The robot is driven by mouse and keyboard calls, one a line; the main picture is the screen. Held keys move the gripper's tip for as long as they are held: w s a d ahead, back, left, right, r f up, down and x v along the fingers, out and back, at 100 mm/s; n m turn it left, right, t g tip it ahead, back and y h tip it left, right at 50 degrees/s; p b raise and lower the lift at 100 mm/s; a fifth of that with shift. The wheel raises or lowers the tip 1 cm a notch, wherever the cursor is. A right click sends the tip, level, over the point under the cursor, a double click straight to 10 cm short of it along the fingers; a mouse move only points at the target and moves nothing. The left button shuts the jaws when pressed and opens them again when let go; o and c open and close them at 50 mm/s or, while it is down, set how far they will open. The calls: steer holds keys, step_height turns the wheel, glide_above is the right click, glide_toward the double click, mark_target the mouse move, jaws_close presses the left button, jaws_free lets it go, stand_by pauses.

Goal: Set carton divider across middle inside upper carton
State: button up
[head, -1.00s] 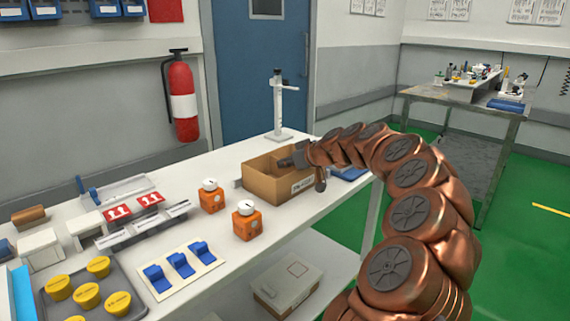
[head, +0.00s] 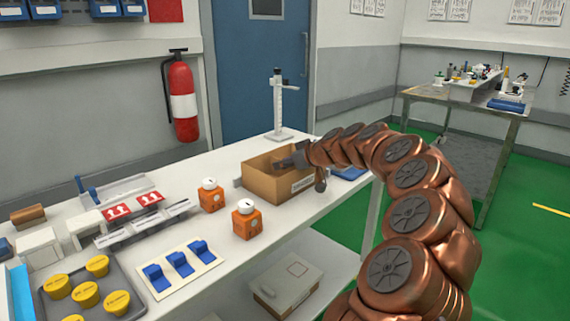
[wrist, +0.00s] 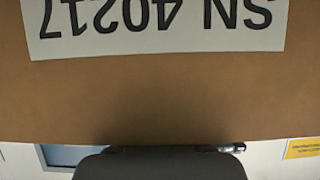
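The upper carton (head: 268,186) is an open brown box on the white bench, near its far right end. My gripper (head: 288,161) reaches over the carton's right side, with its dark fingers at or just inside the opening. In the wrist view a brown cardboard face (wrist: 160,95) with an upside-down white label reading SN 40217 fills most of the picture. The dark end of my gripper (wrist: 160,163) shows below it. I cannot make out a separate divider, and the carton's inside is mostly hidden. The fingers are too small and covered to show whether they are open or shut.
Two orange containers with white lids (head: 247,219) stand left of the carton. A blue item (head: 349,173) lies to its right, and a white stand (head: 278,105) rises behind. A closed carton (head: 287,285) sits on the lower shelf.

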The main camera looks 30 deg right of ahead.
steer(key=v, duration=1.2)
stand_by(0.5)
